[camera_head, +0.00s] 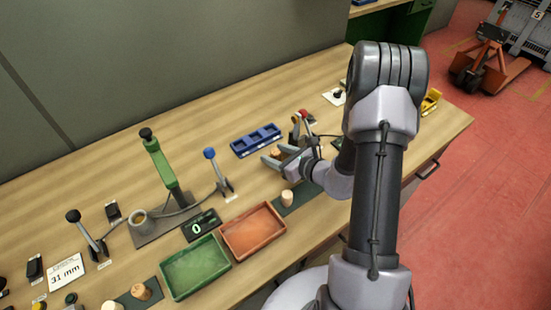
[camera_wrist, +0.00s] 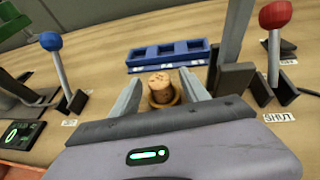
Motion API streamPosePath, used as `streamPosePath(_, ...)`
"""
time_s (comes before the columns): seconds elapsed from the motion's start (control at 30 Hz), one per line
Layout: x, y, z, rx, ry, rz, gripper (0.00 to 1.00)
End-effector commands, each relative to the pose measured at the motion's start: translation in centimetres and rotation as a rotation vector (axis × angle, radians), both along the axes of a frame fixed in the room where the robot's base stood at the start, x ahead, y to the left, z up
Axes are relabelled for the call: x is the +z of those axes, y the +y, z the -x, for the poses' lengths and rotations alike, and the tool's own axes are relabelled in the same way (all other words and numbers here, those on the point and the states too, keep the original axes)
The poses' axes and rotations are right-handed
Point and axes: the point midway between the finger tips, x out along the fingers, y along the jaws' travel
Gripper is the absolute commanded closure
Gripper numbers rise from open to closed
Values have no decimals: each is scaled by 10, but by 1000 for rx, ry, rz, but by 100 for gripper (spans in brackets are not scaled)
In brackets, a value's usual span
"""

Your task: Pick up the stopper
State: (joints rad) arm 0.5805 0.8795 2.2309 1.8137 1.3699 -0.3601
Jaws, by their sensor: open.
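A light-brown cork stopper (camera_wrist: 160,84) stands upright between my gripper's two fingers in the wrist view. A brownish ring or cup shows around its lower part, and I cannot tell whether the stopper sits inside it. In the head view the stopper (camera_head: 277,153) shows small between the fingers. My gripper (camera_wrist: 160,80) is open, with a finger on each side of the stopper and apparent gaps; in the head view my gripper (camera_head: 273,156) is low over the bench. Another stopper (camera_head: 287,199) stands on a dark mat nearer me. The stopper's base is partly hidden.
A blue compartment tray (camera_head: 256,141) lies behind the stopper. A red-knobbed lever (camera_wrist: 275,40) stands close on the right, a blue-knobbed lever (camera_wrist: 58,65) on the left. An orange tray (camera_head: 253,232), a green tray (camera_head: 195,268) and a green press (camera_head: 160,165) stand left.

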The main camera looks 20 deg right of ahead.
Motion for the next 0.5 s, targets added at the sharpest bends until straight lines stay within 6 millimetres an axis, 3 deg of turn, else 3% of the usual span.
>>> streamPosePath(0.17,-10,9,-26,3,-1,1,47)
streamPosePath(0.37,-10,9,-28,0,0,1,47)
streamPosePath(0.4,-10,9,-28,1,0,1,49)
streamPosePath(0.5,-10,9,-28,1,0,1,68)
